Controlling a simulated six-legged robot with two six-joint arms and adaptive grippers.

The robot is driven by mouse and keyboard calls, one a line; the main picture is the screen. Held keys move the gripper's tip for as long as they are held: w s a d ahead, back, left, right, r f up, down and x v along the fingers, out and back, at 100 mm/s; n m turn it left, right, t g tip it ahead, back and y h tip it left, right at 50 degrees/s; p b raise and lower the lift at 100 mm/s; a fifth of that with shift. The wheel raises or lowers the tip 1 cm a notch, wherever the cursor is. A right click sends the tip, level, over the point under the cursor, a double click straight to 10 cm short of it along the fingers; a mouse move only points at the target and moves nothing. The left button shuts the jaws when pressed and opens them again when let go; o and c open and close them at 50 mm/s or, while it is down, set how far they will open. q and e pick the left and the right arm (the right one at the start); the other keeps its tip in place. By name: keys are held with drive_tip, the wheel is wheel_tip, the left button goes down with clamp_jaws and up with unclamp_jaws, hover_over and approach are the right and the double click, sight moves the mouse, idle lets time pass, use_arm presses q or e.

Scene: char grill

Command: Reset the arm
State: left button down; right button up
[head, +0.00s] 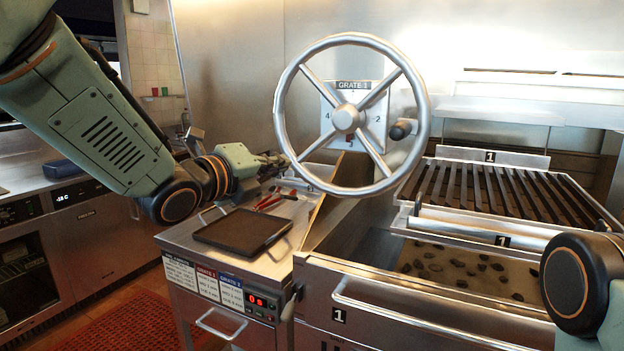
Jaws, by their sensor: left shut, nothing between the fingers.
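My left arm comes in from the upper left, and my left gripper (278,162) is shut and empty. In the picture it shows above the steel side counter, just left of the big wheel's rim. The handwheel (347,118) stands upright in front of a plate marked GRATE 1, with a dark knob on its right side. My right arm shows only as a dark round joint and a green link at the lower right edge. My right gripper is out of the frame.
A black tray (242,231) and red-handled tongs (268,202) lie on the side counter (190,240). The grill grate (500,190), marked 1, is at right above scattered coals (470,266). A bar handle (430,318) runs along the grill front. A red mat (125,325) covers floor at lower left.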

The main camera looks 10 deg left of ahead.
use_arm(q)
drive_tip(key=s+a+f+n+g+y+b, duration=0.15)
drive_tip(key=s+f+n, duration=0.25)
drive_tip(key=f+n, duration=0.6)
drive_tip(key=s+a+f+n+g+y+b, duration=0.1)
drive_tip(key=s+a+f+n+g+y, duration=0.2)
drive_tip(key=f+n, duration=0.75)
drive_tip(key=s+a+f+n+g+y+b, duration=0.15)
drive_tip(key=s+f+n, duration=0.4)
drive_tip(key=f, duration=1.05)
drive_tip(key=s+a+f+n+g+b, duration=0.1)
drive_tip(key=s+f+n+g+b, duration=0.1)
drive_tip(key=s+f, duration=1)
drive_tip(key=s+a+f+n+g+y+b, duration=0.1)
drive_tip(key=s+f+n+g+b, duration=0.1)
drive_tip(key=s+f+g+b, duration=0.2)
drive_tip(key=s+f+g, duration=0.1)
drive_tip(key=s+f, duration=0.3)
drive_tip(key=s, duration=0.3)
drive_tip(key=s+f+g, duration=0.2)
drive_tip(key=s+f, duration=0.2)
drive_tip(key=s, duration=0.4)
drive_tip(key=shift+a+f, duration=0.15)
drive_tip(key=shift+f, duration=0.05)
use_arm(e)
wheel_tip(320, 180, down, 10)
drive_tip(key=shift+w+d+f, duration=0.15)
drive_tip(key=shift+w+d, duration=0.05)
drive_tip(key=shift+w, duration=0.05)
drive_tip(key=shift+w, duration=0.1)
